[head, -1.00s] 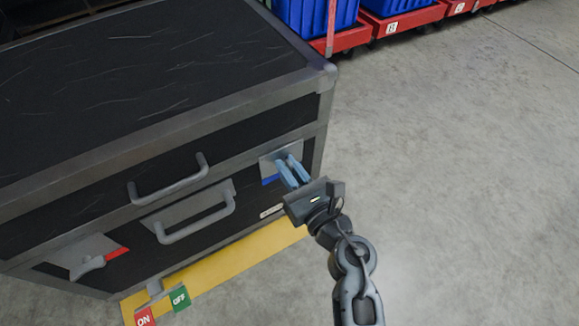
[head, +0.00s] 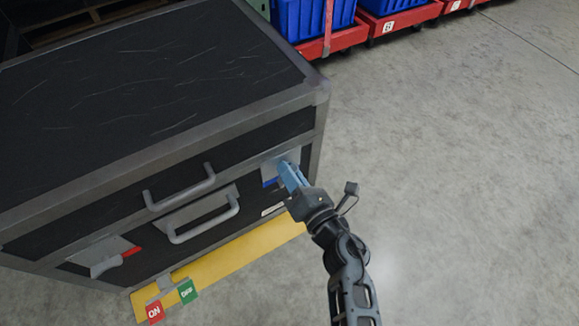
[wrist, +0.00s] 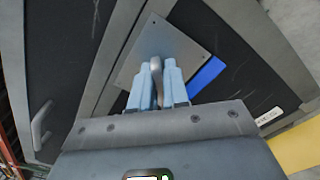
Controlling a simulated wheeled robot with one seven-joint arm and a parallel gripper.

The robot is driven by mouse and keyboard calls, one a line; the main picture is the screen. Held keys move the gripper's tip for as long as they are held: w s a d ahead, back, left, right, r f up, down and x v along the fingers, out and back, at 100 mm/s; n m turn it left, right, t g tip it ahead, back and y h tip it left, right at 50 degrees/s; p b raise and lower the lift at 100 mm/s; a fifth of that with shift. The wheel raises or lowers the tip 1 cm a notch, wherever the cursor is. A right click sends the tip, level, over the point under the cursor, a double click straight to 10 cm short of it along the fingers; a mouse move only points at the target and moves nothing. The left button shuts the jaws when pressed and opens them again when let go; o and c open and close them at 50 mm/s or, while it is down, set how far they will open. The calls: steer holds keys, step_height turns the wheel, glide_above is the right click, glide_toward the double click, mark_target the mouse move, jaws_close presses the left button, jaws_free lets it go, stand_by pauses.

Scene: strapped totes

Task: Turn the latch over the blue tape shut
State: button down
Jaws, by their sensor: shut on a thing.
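The black tote (head: 150,85) with grey metal edges stands on the left in the head view. The blue tape (head: 270,183) is on its front near the right corner, beside a grey latch plate (head: 272,165). It also shows in the wrist view (wrist: 207,77), right of my gripper. My gripper (head: 291,174) is shut on the grey latch (wrist: 156,72), with one pale blue finger on each side of it. The fingers hide part of the latch. A second latch (head: 106,264) sits by red tape (head: 131,252) at the front left.
Two grey handles (head: 180,188) stick out of the front between the latches. A yellow strip (head: 230,264) with red ON and green OFF tags runs below. Blue bins on red carts (head: 330,38) stand behind. The floor at right is clear.

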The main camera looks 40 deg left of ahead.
steer(key=m+p, duration=0.2)
steer(key=m, duration=0.2)
steer(key=shift+w+d+m, duration=0.1)
steer(key=shift+m, duration=0.2)
steer(key=shift+f+m+p, duration=0.2)
steer(key=shift+m+p, duration=0.65)
steer(key=shift+m, duration=1.15)
steer(key=c, duration=1.2)
jaws_free()
steer(key=shift+c, duration=0.2)
steer(key=p+v, duration=0.3)
steer(key=v, duration=0.4)
steer(key=shift+d, duration=0.35)
steer(key=shift+s, duration=0.2)
